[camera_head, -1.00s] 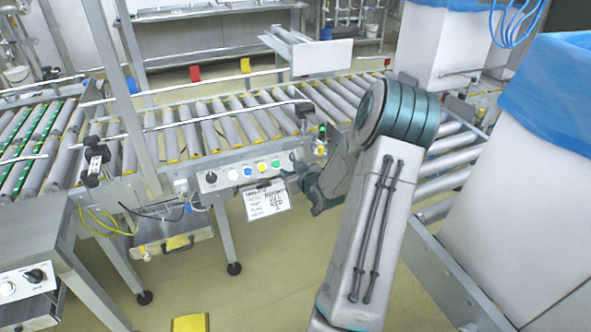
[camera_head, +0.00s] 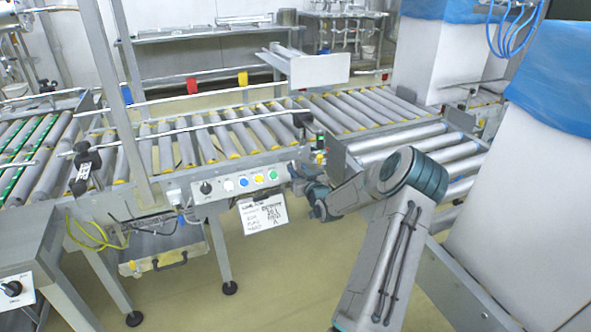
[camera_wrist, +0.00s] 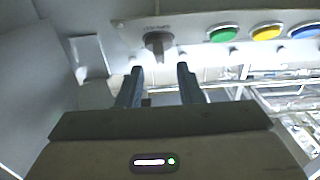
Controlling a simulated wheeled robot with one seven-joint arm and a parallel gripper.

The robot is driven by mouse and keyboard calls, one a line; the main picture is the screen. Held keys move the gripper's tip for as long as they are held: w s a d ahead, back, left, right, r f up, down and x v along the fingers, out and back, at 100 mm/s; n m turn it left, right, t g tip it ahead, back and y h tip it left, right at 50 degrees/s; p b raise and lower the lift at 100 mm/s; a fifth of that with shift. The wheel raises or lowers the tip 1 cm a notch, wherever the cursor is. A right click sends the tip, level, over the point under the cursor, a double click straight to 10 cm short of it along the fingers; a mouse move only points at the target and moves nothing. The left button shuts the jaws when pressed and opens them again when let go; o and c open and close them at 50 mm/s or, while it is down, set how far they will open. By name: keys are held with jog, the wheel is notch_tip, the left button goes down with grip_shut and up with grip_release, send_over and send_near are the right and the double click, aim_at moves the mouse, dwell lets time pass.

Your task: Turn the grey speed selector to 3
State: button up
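The grey speed selector (camera_wrist: 159,43) shows in the wrist view on the light control panel (camera_wrist: 185,20), beside the green button. Its narrow grip points down toward the gap between my fingers. The small lettering around it is too blurred to read, so I cannot tell its setting. My gripper (camera_wrist: 160,70) is open, its two dark fingers apart with nothing between them. The fingertips look just short of the selector, one toward each side. In the head view my gripper (camera_head: 306,184) is at the right end of the panel and hides the selector.
Green (camera_wrist: 223,33), yellow (camera_wrist: 266,32) and blue buttons lie beside the selector in the wrist view. A black knob (camera_head: 206,188) is at the panel's left end. A handwritten card (camera_head: 263,214) hangs below. The roller conveyor (camera_head: 240,137) runs behind.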

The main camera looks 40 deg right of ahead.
aim_at(294, 165)
jog(key=shift+x, duration=1.75)
grip_shut()
jog(key=shift+f, duration=0.1)
